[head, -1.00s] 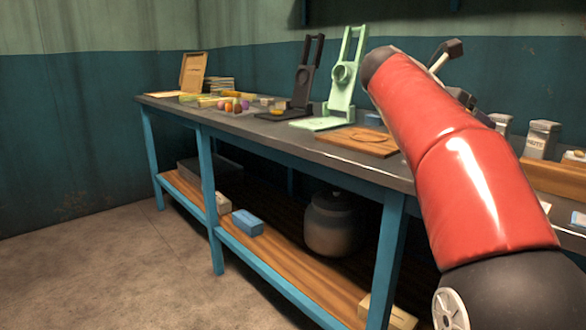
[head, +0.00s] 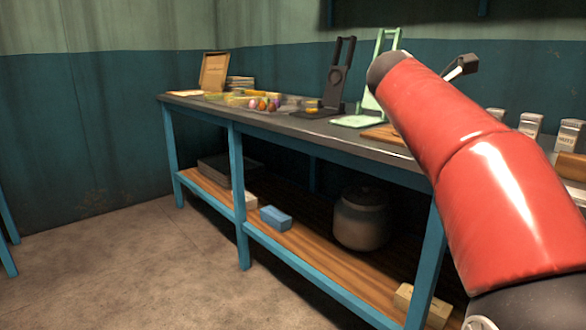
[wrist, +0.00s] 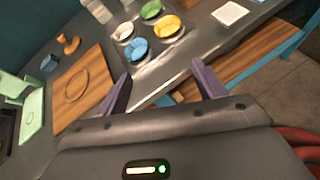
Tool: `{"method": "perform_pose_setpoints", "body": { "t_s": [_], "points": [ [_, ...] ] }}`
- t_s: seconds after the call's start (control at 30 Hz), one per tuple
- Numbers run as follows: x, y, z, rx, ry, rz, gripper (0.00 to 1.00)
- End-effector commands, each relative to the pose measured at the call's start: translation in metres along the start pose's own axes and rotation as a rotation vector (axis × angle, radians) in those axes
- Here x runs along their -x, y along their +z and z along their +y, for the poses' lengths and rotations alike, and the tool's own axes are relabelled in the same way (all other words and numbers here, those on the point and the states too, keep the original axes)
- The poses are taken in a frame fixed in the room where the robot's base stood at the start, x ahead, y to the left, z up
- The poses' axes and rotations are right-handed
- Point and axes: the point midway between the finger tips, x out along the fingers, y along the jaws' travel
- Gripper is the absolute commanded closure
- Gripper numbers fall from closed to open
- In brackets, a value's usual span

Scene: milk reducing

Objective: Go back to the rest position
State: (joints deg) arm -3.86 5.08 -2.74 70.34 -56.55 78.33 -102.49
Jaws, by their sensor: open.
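My gripper (wrist: 160,92) is open and empty in the wrist view. Its two purple-grey fingers stand apart above the front part of the workbench (wrist: 205,45). In the head view, my red arm covers the right side, and one dark finger (head: 462,66) of the gripper shows beyond it over the bench. Ahead of the fingers in the wrist view are several small bowls, among them a blue bowl (wrist: 136,50), a yellow bowl (wrist: 166,26) and a green bowl (wrist: 151,9).
A wooden board (wrist: 84,92) lies left of the fingers, beside a pale green stand (wrist: 32,118). In the head view, a black stand (head: 335,85) stands farther left. The lower shelf holds a lidded pot (head: 360,218) and a blue box (head: 275,217). The floor (head: 120,265) in front is clear.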

Motion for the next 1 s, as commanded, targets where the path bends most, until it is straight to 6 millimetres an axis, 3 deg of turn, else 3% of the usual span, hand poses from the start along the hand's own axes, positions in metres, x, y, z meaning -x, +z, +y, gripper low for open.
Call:
{"method": "perform_pose_setpoints", "body": {
  "t_s": [0.17, 0.37, 0.47, 0.57, 0.7, 0.8, 0.9, 1.0],
  "points": [
    [0.005, -0.022, -0.019, -0.157, 0.030, 0.097, 0.31],
    [0.016, -0.065, -0.052, -0.432, 0.040, 0.268, 0.31],
    [0.027, -0.099, -0.079, -0.635, 0.013, 0.392, 0.31],
    [0.042, -0.147, -0.115, -0.910, -0.066, 0.549, 0.31],
    [0.064, -0.219, -0.168, -1.318, -0.266, 0.745, 0.31],
    [0.075, -0.262, -0.199, -1.557, -0.430, 0.831, 0.31],
    [0.082, -0.293, -0.219, -1.728, -0.567, 0.876, 0.31],
    [0.086, -0.310, -0.231, -1.825, -0.653, 0.894, 0.31]
  ]
}}
